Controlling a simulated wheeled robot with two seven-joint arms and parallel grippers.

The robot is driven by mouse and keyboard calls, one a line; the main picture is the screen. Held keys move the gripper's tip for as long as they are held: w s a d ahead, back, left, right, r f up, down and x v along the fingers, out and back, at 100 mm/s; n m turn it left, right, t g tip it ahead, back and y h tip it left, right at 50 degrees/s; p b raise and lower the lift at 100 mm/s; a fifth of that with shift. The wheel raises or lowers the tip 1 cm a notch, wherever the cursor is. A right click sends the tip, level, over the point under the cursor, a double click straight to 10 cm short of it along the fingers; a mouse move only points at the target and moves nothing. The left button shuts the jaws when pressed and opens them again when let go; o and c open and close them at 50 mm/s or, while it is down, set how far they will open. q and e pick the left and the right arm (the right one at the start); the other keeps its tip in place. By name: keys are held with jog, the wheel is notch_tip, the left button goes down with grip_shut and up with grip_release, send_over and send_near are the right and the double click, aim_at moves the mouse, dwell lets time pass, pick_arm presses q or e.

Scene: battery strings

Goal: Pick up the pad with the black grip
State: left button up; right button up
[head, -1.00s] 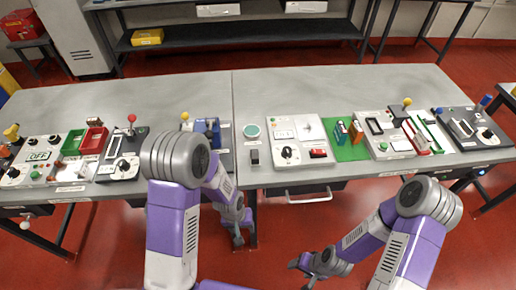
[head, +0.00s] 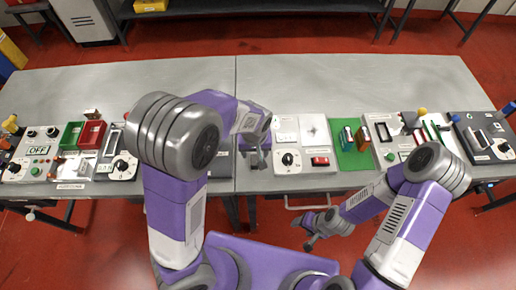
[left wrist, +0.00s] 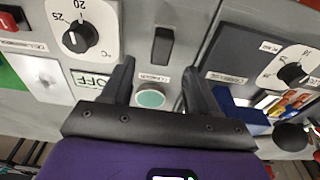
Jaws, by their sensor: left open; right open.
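A dark upright block with a black top (left wrist: 162,48), which may be the pad with the black grip, stands between two panels in the left wrist view. A round teal disc (left wrist: 150,98) with a label lies near it, between my finger bases in the picture. My left gripper (head: 257,160) is open and empty above this strip of the table; its fingers (left wrist: 158,75) point toward the block, which lies beyond the tips. In the head view my left arm hides the block and disc. My right gripper (head: 312,236) is open and empty, in front of the table edge.
A white panel with a dial and red switch (head: 300,145) is right of my left gripper. A green mat (head: 352,160) holds small upright pieces. More panels and trays line the front edge. The back of the grey table (head: 330,85) is clear.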

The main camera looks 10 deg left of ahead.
aim_at(254, 160)
pick_arm(q)
jog(key=f, duration=0.2)
jog(key=f+b, duration=0.1)
jog(key=f, duration=0.4)
jog(key=shift+w+a+f+b, duration=0.15)
jog(key=shift+w+a+b, duration=0.1)
jog(key=shift+w+b, duration=0.05)
jog(key=c, duration=1)
notch_tip(254, 160, up, 10)
jog(key=shift+r+p, duration=0.1)
jog(key=shift+p, duration=1)
jog(key=shift+c, duration=0.3)
